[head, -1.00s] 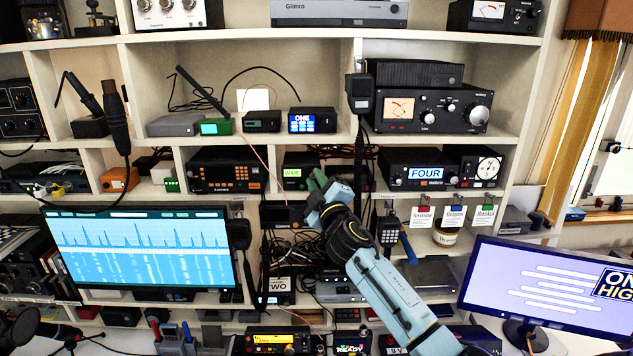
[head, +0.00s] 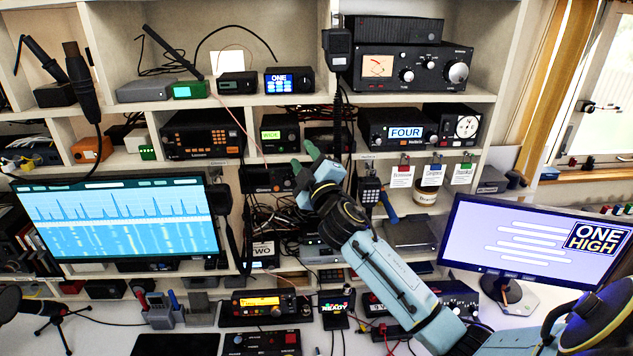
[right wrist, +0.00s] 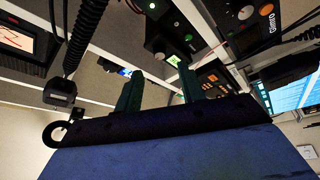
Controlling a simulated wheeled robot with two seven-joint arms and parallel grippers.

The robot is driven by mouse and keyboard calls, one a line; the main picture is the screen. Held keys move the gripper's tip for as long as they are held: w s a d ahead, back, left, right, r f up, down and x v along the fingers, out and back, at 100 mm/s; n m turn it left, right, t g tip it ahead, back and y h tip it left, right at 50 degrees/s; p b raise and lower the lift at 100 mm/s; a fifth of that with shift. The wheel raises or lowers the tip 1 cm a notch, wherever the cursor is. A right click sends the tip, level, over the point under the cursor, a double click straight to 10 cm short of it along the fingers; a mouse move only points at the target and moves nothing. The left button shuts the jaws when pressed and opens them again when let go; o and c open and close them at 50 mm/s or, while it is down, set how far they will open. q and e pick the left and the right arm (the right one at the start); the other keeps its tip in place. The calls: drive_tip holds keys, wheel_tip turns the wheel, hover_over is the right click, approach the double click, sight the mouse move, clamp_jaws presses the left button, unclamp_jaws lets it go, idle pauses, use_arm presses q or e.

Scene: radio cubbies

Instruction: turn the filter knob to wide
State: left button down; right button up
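A small black box with a lit green display (head: 271,134) sits in the middle cubby row; its lettering is too small to read surely. A small dark knob (head: 292,135) shows at its right end. The green display also shows in the right wrist view (right wrist: 174,60), with a knob (right wrist: 187,38) beside it. I cannot read which knob is the filter. My right gripper (head: 303,161) is just below and right of this box, its two green fingers apart and empty. In the right wrist view, the fingers (right wrist: 158,88) are also apart, pointing toward the shelves. My left gripper is not in view.
Below the box is another black unit (head: 268,178) with knobs. A coiled cord with a microphone (head: 337,48) hangs right of the gripper. Hanging tags (head: 402,176) are farther right. Monitors (head: 118,220) and (head: 540,244) stand on either side of the lower shelves.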

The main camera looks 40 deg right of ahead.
drive_tip(key=b+v, duration=0.1)
drive_tip(key=v, duration=0.6)
drive_tip(key=shift+s, duration=0.35)
drive_tip(key=shift+a+f, duration=0.1)
drive_tip(key=shift+f, duration=0.05)
